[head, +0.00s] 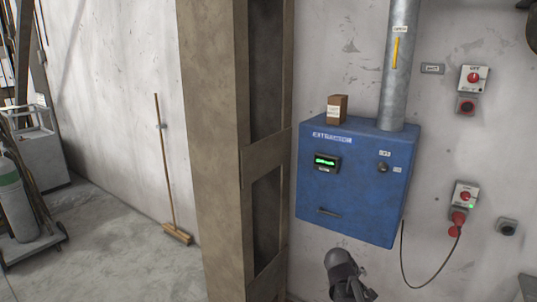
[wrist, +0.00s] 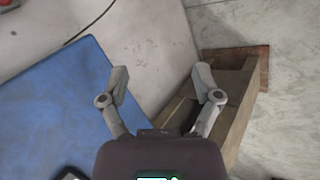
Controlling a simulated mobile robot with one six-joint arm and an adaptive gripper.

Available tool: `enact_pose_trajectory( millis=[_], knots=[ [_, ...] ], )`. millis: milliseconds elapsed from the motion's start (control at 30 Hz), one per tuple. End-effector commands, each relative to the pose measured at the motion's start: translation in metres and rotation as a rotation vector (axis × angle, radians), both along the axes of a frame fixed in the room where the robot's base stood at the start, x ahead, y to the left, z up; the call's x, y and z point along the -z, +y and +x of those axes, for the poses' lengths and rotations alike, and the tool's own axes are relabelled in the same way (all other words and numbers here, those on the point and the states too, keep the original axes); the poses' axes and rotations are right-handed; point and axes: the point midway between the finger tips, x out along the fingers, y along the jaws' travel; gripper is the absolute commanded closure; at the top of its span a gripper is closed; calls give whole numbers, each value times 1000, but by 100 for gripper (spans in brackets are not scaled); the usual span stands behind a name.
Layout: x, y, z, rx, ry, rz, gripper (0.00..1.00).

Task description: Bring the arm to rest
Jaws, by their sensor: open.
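My gripper (wrist: 161,70) shows in the wrist view with its two grey fingers spread apart and nothing between them. The white wall lies behind the fingers. The blue extraction box (wrist: 45,115) is to the left of the gripper, and a brown steel column (wrist: 235,125) is to the right, partly behind the right finger. In the head view a dark grey part of my arm (head: 342,268) rises from the bottom edge, below the blue box (head: 350,185).
A small cardboard box (head: 337,109) and a grey pipe (head: 397,70) stand atop the blue box. Red switches (head: 463,200) and a hanging cable (head: 425,285) are to its right. The steel column (head: 225,150), a broom (head: 168,190) and a gas cylinder (head: 15,205) are left. Floor between them is clear.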

Motion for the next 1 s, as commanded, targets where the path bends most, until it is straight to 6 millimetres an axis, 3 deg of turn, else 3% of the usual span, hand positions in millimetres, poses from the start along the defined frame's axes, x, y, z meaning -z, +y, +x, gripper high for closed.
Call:
enact_pose_trajectory(
  millis=[33, 200, 433, 600, 1000],
  knots=[
    [8, 12, -16, 56, 9, 76, 18],
    [28, 55, -60, 259, 64, 330, 18],
    [38, 101, -104, 464, 167, 553, 18],
    [39, 114, -116, 523, 205, 612, 18],
    [39, 115, -117, 529, 209, 617, 18]
  ],
)
